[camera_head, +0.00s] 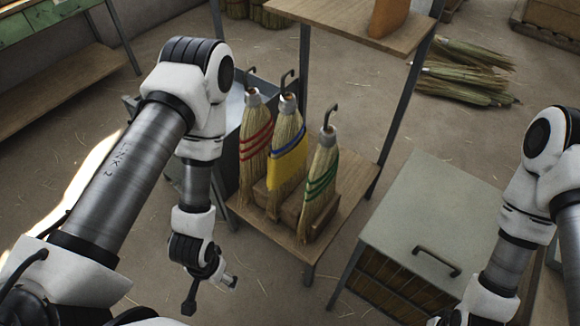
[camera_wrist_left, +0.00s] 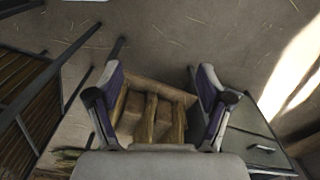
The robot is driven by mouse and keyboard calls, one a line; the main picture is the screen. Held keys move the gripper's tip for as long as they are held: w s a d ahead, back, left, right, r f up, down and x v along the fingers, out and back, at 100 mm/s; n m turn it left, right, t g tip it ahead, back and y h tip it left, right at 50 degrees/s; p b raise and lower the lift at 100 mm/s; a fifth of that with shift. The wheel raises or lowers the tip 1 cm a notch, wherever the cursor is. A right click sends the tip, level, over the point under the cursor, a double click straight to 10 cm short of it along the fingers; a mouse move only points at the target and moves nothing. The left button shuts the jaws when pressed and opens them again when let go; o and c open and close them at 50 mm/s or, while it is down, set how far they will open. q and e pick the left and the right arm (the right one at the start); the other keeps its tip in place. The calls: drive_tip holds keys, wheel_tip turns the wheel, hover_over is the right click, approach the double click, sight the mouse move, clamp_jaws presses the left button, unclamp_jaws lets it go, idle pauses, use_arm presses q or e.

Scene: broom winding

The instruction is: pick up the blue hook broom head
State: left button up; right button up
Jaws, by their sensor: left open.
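Three straw broom heads stand upright in a wooden holder (camera_head: 290,207) on a low wooden table in the head view. The middle broom head (camera_head: 287,155) has blue binding near its top, a yellow wrap and a dark hook. The red-banded broom head (camera_head: 256,140) is to its left and the green-banded broom head (camera_head: 321,180) to its right. My left gripper (camera_head: 210,291) is open and empty, in front and to the left of the table, apart from the brooms. My right gripper is mostly cut off at the bottom edge.
A grey-topped cabinet (camera_head: 431,221) with a dark handle stands right of the table. A wooden shelf (camera_head: 349,20) on dark posts is behind the brooms. Straw bundles (camera_head: 465,84) lie on the floor at the back right.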

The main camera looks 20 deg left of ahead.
use_arm(q)
drive_tip(key=shift+c, duration=0.8)
drive_tip(key=m+t+h+b, duration=0.5)
drive_tip(key=t+b, duration=0.5)
drive_tip(key=t, duration=0.7)
approach(280, 129)
drive_tip(key=shift+n+h, duration=0.3)
drive_tip(key=shift+h, duration=0.3)
drive_tip(key=x, duration=0.7)
drive_tip(key=shift+w+a+f, duration=0.1)
drive_tip(key=shift+w+a, duration=0.05)
drive_tip(key=shift+a, duration=0.15)
drive_tip(key=x, duration=0.7)
drive_tip(key=shift+w+a, duration=0.1)
drive_tip(key=shift+w, duration=0.05)
clamp_jaws()
